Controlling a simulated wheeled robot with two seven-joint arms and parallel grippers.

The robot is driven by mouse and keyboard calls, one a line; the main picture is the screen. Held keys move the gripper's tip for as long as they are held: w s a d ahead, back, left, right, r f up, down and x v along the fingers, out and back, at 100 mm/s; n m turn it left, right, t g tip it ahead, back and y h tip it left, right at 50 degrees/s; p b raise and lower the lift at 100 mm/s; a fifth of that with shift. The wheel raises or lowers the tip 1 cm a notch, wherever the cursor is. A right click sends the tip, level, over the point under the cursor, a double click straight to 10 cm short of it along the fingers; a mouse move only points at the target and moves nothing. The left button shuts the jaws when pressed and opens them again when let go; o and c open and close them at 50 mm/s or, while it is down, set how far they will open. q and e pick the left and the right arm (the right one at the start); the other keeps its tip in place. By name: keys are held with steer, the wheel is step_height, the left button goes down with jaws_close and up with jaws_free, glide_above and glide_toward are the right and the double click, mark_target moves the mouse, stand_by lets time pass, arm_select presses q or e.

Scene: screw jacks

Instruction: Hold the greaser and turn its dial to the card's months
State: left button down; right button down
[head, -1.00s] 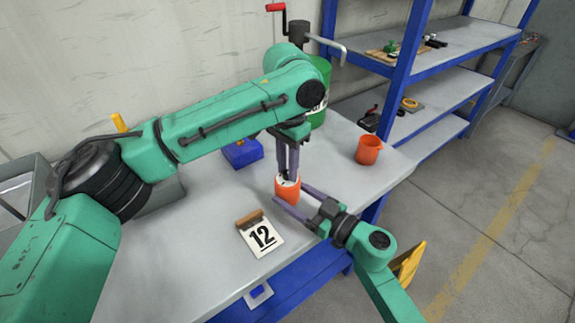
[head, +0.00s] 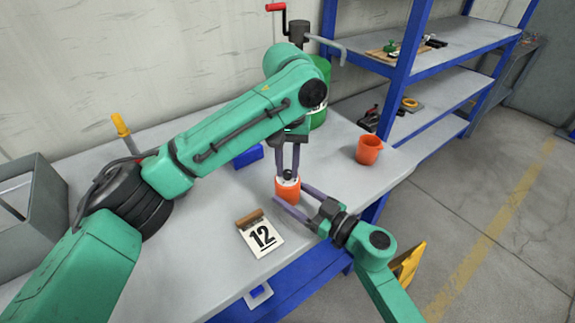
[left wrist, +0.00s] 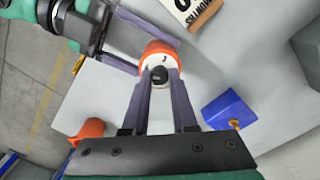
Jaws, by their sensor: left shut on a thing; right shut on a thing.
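The greaser (head: 288,191) is an orange cylinder with a white top and a dark knob, upright at the table's front. In the left wrist view the greaser (left wrist: 157,50) shows its white dial face with a small dark mark, its other markings unreadable. My left gripper (head: 287,172) points down from above, shut on the dark knob (left wrist: 159,74). My right gripper (head: 292,196) reaches in from the right and is shut around the orange body. The card (head: 262,237) reads 12 and leans on a brown block, left of the greaser; part of "MONTHS" shows in the left wrist view.
An orange cup (head: 368,150) stands on the table (head: 205,235) to the right. A blue box (head: 248,156) and a green can (head: 320,108) are behind the greaser. A grey bin (head: 35,215) is at the left. Blue shelving (head: 400,75) stands behind right.

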arm_select(q)
steer(key=n, duration=0.4)
steer(key=shift+r+n, duration=0.1)
steer(key=shift+n, duration=0.2)
steer(key=n, duration=0.3)
steer(key=shift+n, duration=0.3)
steer(key=n, duration=0.4)
arm_select(e)
steer(key=shift+f, duration=0.1)
arm_select(q)
steer(key=shift+n, duration=1.9)
steer(key=c, duration=0.7)
jaws_free()
